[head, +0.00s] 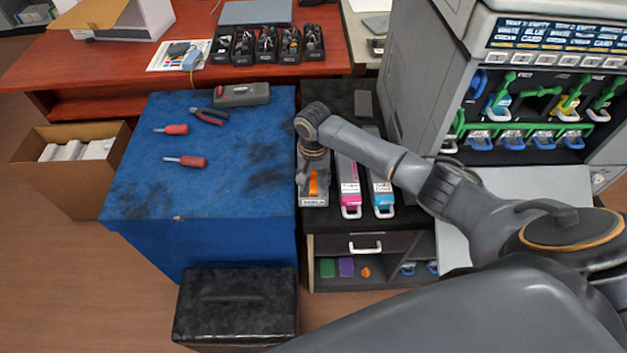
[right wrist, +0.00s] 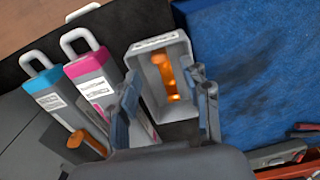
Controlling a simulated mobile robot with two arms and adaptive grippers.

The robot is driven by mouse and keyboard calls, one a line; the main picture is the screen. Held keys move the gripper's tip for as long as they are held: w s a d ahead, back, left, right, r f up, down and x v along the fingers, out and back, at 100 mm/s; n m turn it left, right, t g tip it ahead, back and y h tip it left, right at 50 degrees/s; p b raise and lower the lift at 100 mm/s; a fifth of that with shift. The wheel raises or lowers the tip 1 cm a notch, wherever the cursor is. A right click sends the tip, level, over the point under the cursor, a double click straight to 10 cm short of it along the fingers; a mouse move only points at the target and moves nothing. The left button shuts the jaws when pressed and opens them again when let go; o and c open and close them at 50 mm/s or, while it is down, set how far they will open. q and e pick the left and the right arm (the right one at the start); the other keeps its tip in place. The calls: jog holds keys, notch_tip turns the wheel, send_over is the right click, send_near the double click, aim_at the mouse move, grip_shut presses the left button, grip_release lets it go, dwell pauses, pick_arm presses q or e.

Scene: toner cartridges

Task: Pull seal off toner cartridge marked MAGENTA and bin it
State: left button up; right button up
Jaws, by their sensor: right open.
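The cartridge with the magenta end (head: 350,191) lies on the dark cabinet top, its white handle toward me; it also shows in the right wrist view (right wrist: 89,74). Its far part is hidden by my right arm, and I cannot tell whether a seal is on it. A small grey open bin (head: 314,198) with a front label stands to its left. The bin shows from above in the right wrist view (right wrist: 147,62), with orange pieces inside. My right gripper (head: 313,160) is over the bin, its fingers apart (right wrist: 169,82), with nothing seen between them. My left gripper is out of view.
A cyan cartridge (head: 381,190) lies right of the magenta one. A blue-covered table (head: 225,190) with screwdrivers (head: 186,161) and pliers (head: 209,117) stands left. The large printer (head: 540,90) is open at right. A black stool (head: 235,305) stands in front.

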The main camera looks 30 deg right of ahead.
jog(key=shift+r, duration=0.1)
notch_tip(320, 180, up, 12)
dwell(0.5)
